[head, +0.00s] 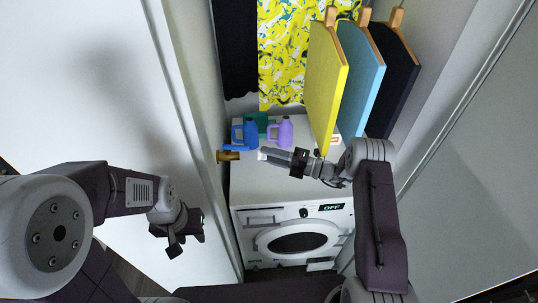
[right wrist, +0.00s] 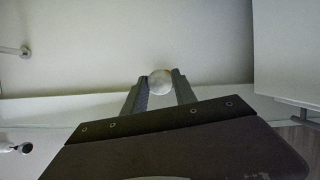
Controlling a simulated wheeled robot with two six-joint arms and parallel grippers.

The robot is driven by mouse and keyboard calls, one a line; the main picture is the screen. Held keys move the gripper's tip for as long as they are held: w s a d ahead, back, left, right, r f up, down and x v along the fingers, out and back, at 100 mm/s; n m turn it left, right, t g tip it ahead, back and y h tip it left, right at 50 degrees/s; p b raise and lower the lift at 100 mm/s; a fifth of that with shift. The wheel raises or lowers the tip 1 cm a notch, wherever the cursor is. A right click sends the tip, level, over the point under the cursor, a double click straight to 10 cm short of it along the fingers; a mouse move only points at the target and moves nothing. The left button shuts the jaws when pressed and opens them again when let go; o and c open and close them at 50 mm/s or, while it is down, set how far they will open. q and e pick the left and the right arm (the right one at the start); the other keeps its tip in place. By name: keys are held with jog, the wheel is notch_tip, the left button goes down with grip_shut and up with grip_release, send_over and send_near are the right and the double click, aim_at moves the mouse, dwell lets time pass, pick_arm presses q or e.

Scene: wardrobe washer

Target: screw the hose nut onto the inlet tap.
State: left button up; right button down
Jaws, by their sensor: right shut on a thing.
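The brass inlet tap (head: 228,156) sticks out from the left wall, above the washer's left side. My right gripper (head: 270,155) reaches in from the right and is shut on the white hose nut (head: 262,154). The nut is just right of the tap at about the same height in the picture, with a small gap between them. In the right wrist view the nut (right wrist: 160,83) is a pale round shape between the fingertips. A small orange patch shows behind it. My left gripper (head: 178,232) is low at the left, away from the tap; its jaw opening is unclear.
Blue (head: 249,133), green (head: 263,124) and purple (head: 285,132) jugs stand behind my right gripper on the white washer (head: 240,221). Yellow (head: 324,75), light blue (head: 361,75) and black (head: 394,80) garments hang at upper right. White side panels (head: 112,80) narrow the space.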

aim_at(260, 155)
jog(key=a, duration=0.3)
jog(key=shift+w+f, duration=0.15)
jog(key=shift+w, duration=0.1)
jog(key=shift+s+a+p, duration=0.1)
jog(key=shift+a+p, duration=0.2)
jog(key=shift+a, duration=0.7)
jog(key=shift+a, duration=1.05)
dwell(1.4)
jog(key=c, duration=0.9)
grip_release()
